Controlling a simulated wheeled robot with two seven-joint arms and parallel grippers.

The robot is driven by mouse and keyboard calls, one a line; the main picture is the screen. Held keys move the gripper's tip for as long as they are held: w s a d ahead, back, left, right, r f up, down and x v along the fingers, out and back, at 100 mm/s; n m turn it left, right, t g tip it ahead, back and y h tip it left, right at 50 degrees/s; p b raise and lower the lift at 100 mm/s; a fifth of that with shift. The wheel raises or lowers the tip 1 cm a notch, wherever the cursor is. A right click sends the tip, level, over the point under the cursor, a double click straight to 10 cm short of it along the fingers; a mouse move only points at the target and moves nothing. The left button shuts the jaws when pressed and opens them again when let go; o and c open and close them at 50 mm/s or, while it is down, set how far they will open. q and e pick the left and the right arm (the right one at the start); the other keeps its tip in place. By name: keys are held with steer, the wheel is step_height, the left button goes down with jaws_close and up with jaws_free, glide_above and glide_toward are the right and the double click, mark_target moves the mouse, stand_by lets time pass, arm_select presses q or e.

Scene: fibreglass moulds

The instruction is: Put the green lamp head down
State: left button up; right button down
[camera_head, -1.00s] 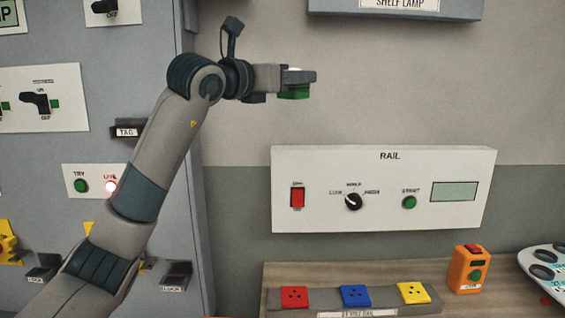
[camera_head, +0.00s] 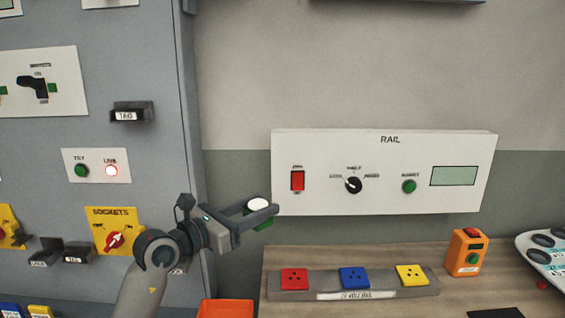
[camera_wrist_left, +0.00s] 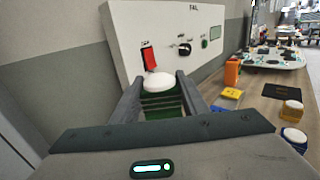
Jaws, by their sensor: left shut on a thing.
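My left gripper (camera_head: 262,210) is shut on the green lamp head (camera_head: 264,224), which has a white round top. It holds the lamp head in the air, just below and left of the RAIL panel in the head view. In the left wrist view the lamp head (camera_wrist_left: 160,97) sits between the two fingers of my left gripper (camera_wrist_left: 160,92), white top up, green ribbed body below. My right gripper is not in view.
The wooden bench (camera_head: 330,307) bears a grey strip (camera_head: 323,283) with red, blue and yellow sockets. An orange box (camera_head: 466,252) and a white tray (camera_head: 548,258) stand at right. An orange container (camera_head: 225,309) is below my left gripper. The RAIL panel (camera_head: 320,140) is on the wall.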

arm_select(q)
steer(key=shift+s+a+f+n+t+y, duration=0.65)
steer(key=shift+s+a+f, duration=1.8)
steer(key=shift+s+f, duration=0.95)
steer(key=shift+s+a+f+n+t+y, duration=0.45)
steer(key=shift+s+a+f+y, duration=0.3)
steer(key=shift+s+a+f, duration=2.55)
steer(key=shift+s+a+f+n+t+y, duration=0.6)
steer(key=shift+s+a+f, duration=1.05)
steer(key=shift+s+f, duration=1.8)
steer(key=shift+s+r, duration=0.75)
